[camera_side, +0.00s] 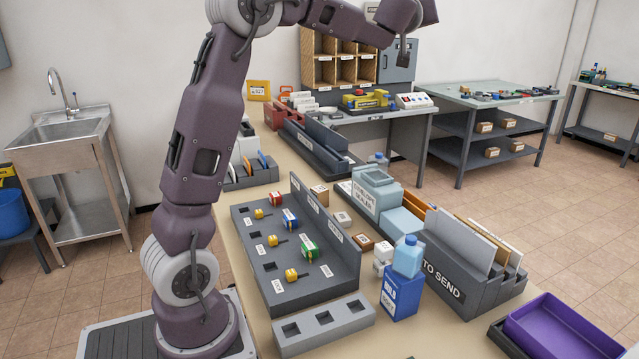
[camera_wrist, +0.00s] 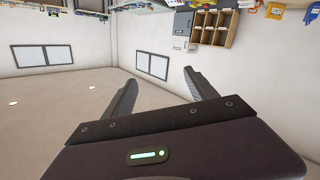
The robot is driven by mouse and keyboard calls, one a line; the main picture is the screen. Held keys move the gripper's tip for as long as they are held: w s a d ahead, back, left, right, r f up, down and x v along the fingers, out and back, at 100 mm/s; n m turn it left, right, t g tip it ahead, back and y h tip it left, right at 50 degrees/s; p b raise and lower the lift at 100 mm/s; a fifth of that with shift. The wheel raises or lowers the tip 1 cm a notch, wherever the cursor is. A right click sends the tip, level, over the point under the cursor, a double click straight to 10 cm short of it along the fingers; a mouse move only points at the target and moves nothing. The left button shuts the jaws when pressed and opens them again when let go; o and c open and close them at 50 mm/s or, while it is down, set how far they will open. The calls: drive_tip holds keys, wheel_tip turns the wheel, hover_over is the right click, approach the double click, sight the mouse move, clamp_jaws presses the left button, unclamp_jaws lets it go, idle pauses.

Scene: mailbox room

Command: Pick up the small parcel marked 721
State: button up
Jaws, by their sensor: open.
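Several small box-shaped parcels stand on the bench in the side view. They include a brown one (camera_side: 319,195) behind the dark rack, a pale one (camera_side: 342,217), a brown one (camera_side: 364,243) and a white one (camera_side: 383,249). Their marks are too small to read, so I cannot tell which is 721. My gripper (camera_side: 403,52) is raised high at the top of the side view, far above and behind these parcels. In the wrist view my gripper (camera_wrist: 160,76) has its two fingers spread with nothing between them.
A dark rack (camera_side: 335,256) with coloured pieces stands beside the parcels. A blue box (camera_side: 402,293), a bottle (camera_side: 408,257) and a letter holder (camera_side: 466,283) crowd their right side. A purple tray (camera_side: 562,325) is at the front right. Wooden pigeonholes (camera_side: 340,60) stand behind.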

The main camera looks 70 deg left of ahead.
drive_tip(key=s+a+f+n+g+y, duration=0.35)
drive_tip(key=a+f+g, duration=0.4)
drive_tip(key=a, duration=0.35)
drive_tip(key=n+g+h, duration=0.2)
drive_tip(key=n+g, duration=0.3)
drive_tip(key=g, duration=0.3)
hover_over(324, 194)
drive_tip(key=d, duration=0.1)
wheel_tip(324, 194, down, 15)
drive_tip(key=shift+m+t, duration=0.25)
wheel_tip(324, 194, down, 26)
drive_tip(key=shift+d+f, duration=0.1)
drive_tip(key=shift+f, duration=0.85)
drive_tip(key=x, duration=0.2)
drive_tip(key=shift+a, duration=0.45)
drive_tip(key=shift+r, duration=0.1)
clamp_jaws()
